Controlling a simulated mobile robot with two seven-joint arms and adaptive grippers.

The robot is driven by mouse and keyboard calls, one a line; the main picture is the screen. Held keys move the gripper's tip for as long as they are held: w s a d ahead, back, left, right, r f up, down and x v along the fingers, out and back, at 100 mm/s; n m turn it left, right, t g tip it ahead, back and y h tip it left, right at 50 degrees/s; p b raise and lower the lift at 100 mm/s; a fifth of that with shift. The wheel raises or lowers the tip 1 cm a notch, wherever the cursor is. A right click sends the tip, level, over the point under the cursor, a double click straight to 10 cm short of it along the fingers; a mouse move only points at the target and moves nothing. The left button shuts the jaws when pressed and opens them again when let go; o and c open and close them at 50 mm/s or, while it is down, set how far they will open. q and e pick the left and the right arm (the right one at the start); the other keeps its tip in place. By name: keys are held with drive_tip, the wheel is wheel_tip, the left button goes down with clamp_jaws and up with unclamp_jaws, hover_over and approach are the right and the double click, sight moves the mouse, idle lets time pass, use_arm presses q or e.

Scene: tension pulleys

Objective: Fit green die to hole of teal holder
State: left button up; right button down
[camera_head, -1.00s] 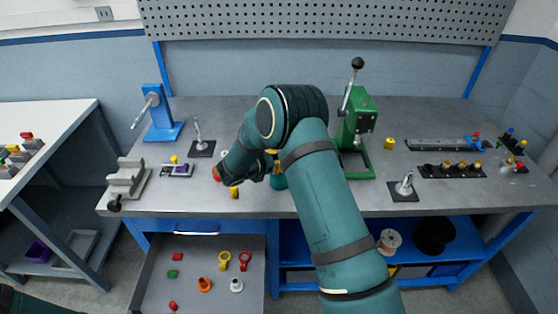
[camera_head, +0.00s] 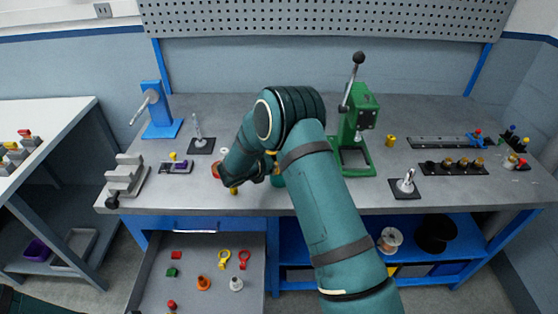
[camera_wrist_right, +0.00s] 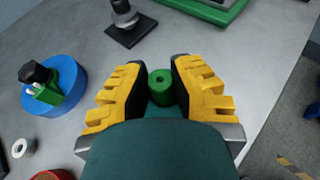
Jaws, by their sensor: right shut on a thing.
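The green die (camera_wrist_right: 161,82) is a short green cylinder with a small hole in its top. In the right wrist view it sits between the yellow fingers of my right gripper (camera_wrist_right: 161,92), which is shut on it. A teal surface (camera_wrist_right: 163,110) shows just below the die; I cannot tell whether it is the teal holder. In the head view my right arm largely hides this gripper and the die. A small teal piece (camera_head: 279,182) shows beside the arm there, possibly the holder. My left gripper is out of view.
A blue round base (camera_wrist_right: 65,103) with a green and black piece stands left of the gripper, near a grey ring (camera_wrist_right: 21,148). An open drawer (camera_head: 255,290) with several small parts is below the tabletop.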

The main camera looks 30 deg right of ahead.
drive_tip(key=shift+f, duration=0.3)
drive_tip(key=shift+s+f, duration=0.15)
drive_tip(key=shift+f, duration=0.1)
idle(0.4)
drive_tip(key=c, duration=0.8)
unclamp_jaws()
drive_tip(key=shift+c, duration=0.2)
drive_tip(key=shift+r, duration=0.1)
drive_tip(key=shift+a+r, duration=0.1)
drive_tip(key=shift+a, duration=0.1)
drive_tip(key=v, duration=1.1)
drive_tip(key=shift+a, duration=0.25)
